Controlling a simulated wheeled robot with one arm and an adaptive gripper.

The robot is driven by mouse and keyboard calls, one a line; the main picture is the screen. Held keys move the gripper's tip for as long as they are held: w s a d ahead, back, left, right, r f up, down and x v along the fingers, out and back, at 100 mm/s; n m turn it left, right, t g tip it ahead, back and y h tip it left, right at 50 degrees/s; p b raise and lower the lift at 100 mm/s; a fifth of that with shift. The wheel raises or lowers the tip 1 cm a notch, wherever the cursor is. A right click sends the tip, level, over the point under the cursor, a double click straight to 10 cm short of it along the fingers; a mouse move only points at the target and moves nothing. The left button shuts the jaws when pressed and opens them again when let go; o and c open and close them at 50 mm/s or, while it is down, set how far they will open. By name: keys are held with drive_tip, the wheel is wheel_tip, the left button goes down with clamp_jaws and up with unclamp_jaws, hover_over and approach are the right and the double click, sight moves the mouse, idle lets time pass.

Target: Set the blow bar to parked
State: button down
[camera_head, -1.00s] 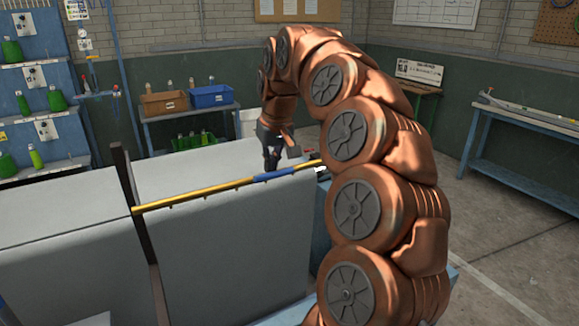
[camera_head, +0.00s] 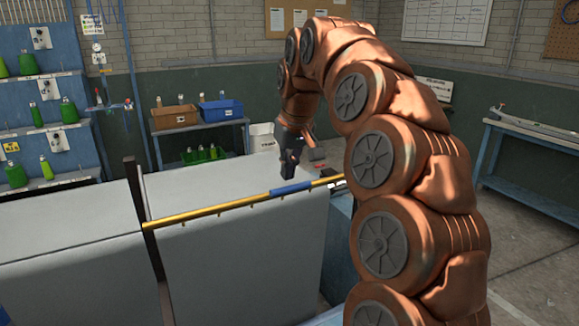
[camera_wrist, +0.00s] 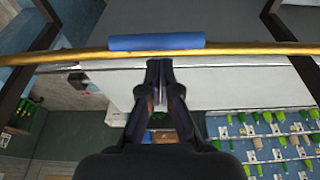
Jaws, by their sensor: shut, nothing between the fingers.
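The blow bar (camera_head: 225,207) is a long yellow rod with a blue sleeve (camera_head: 290,188) near its right end. It runs along the top edge of a large pale grey panel (camera_head: 240,265). In the wrist view the yellow bar (camera_wrist: 250,49) crosses the picture, with its blue sleeve (camera_wrist: 155,42) just beyond my fingertips. My gripper (camera_head: 288,176) points down just behind the sleeve in the head view. In the wrist view my gripper (camera_wrist: 159,66) has its fingers together and empty. Whether the fingertips touch the bar cannot be told.
A dark upright post (camera_head: 148,235) stands at the panel's left end. Behind are a bench with an orange bin (camera_head: 174,117) and a blue bin (camera_head: 221,111), and a blue rack (camera_head: 45,120) with green bottles. A blue workbench (camera_head: 535,150) stands at the right. Floor is clear before it.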

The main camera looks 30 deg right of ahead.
idle(0.8)
wheel_tip(320, 180, up, 10)
drive_tip(key=w+p, duration=0.1)
drive_tip(key=p, duration=0.5)
drive_tip(key=shift+p, duration=0.35)
